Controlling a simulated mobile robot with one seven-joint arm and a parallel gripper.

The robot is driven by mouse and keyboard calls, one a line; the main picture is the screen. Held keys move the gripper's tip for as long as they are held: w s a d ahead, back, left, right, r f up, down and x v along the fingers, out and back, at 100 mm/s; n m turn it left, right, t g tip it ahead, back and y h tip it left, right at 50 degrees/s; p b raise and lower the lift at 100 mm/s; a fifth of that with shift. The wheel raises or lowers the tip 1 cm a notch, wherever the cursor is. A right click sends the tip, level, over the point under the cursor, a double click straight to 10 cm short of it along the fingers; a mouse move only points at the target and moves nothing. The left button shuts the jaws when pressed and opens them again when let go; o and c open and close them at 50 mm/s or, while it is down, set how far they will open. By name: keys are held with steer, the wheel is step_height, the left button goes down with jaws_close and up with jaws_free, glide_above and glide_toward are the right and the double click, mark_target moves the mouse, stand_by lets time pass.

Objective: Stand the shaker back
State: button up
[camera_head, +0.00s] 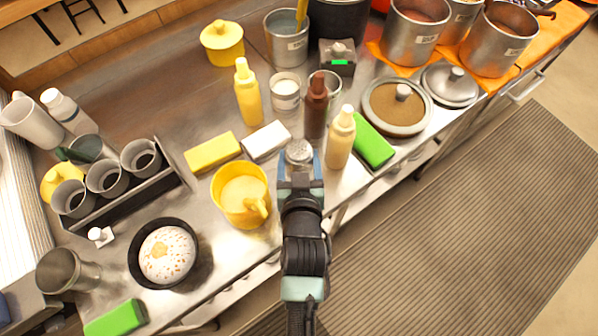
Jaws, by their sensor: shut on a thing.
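The shaker (299,151) shows as a round silver, speckled top at the tip of my arm. My gripper (300,167) is shut on it, near the front edge of the steel counter (222,267). The shaker's lower body is hidden behind my gripper, so I cannot tell whether it touches the counter. A black bowl (136,272) at the lower left holds white food with orange-brown bits on top.
A yellow pitcher (231,203) stands close left of my gripper, a cream bottle (340,138) close right. Behind are a white block (266,141), a brown bottle (316,105) and a yellow bottle (247,95). Bare counter lies between bowl and pitcher.

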steer(key=shift+f+b, duration=0.35)
steer(key=shift+f, duration=3.15)
steer(key=shift+f, duration=0.15)
steer(key=o, duration=1)
steer(key=shift+o, duration=0.2)
steer(key=shift+r, duration=0.2)
steer(key=shift+s, duration=0.3)
steer(key=v, duration=1.1)
steer(key=shift+s+r, duration=0.1)
steer(key=shift+s, duration=0.05)
